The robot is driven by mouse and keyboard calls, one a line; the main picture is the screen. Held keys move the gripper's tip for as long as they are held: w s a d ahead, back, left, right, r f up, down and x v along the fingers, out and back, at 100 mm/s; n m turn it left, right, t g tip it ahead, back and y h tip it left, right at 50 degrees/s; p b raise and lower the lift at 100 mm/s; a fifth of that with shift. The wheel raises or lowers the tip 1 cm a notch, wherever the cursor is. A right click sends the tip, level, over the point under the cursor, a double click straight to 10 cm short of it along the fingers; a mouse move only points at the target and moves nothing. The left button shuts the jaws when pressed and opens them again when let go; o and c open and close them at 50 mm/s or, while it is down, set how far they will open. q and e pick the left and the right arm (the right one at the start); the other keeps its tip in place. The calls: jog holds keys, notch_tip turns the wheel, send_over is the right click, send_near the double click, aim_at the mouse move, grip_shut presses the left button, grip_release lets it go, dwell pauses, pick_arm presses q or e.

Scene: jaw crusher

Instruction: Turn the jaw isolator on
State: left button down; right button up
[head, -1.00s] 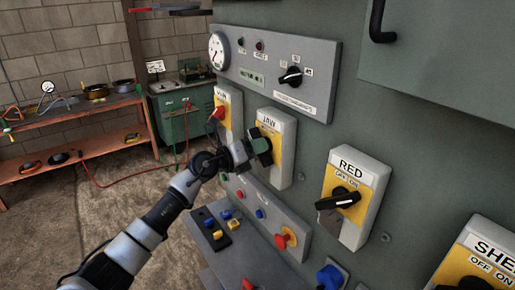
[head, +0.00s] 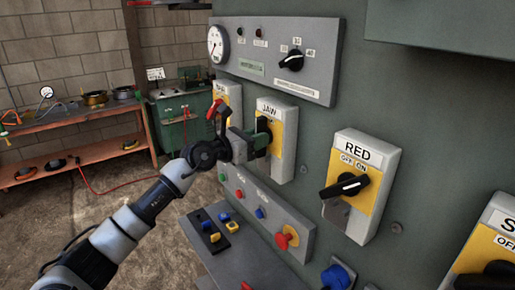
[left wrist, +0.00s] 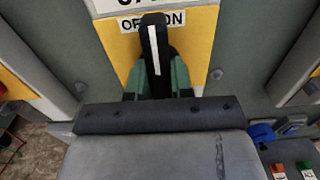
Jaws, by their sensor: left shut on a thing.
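The jaw isolator (head: 284,157) is a grey box with a yellow plate and a JAW label on the green panel. Its black handle (left wrist: 154,45) with a white stripe stands nearly upright in the left wrist view. The handle's top lies between the OFF and ON words and partly covers OFF. My left gripper (head: 257,144) reaches the handle from the left. In the left wrist view its green fingers (left wrist: 157,80) are shut on the handle's lower part, one on each side. My right gripper is not in view.
The RED isolator (head: 373,210) is to the right, with another isolator (head: 491,236) at the lower right edge. A control box with a red knob (head: 286,240) sits below. A gauge panel (head: 270,75) is above. A shelf (head: 85,158) stands at the back left.

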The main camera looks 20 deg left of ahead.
pick_arm(q)
jog(key=m+b, duration=0.4)
jog(key=b, duration=0.1)
jog(key=m+b, duration=0.2)
jog(key=shift+f, duration=0.3)
jog(key=shift+r+m+b, duration=0.2)
jog(key=shift+m+b, duration=1.2)
jog(key=shift+b, duration=0.1)
jog(key=c, duration=1)
grip_release()
jog(key=shift+r, duration=0.1)
jog(key=shift+s, duration=0.1)
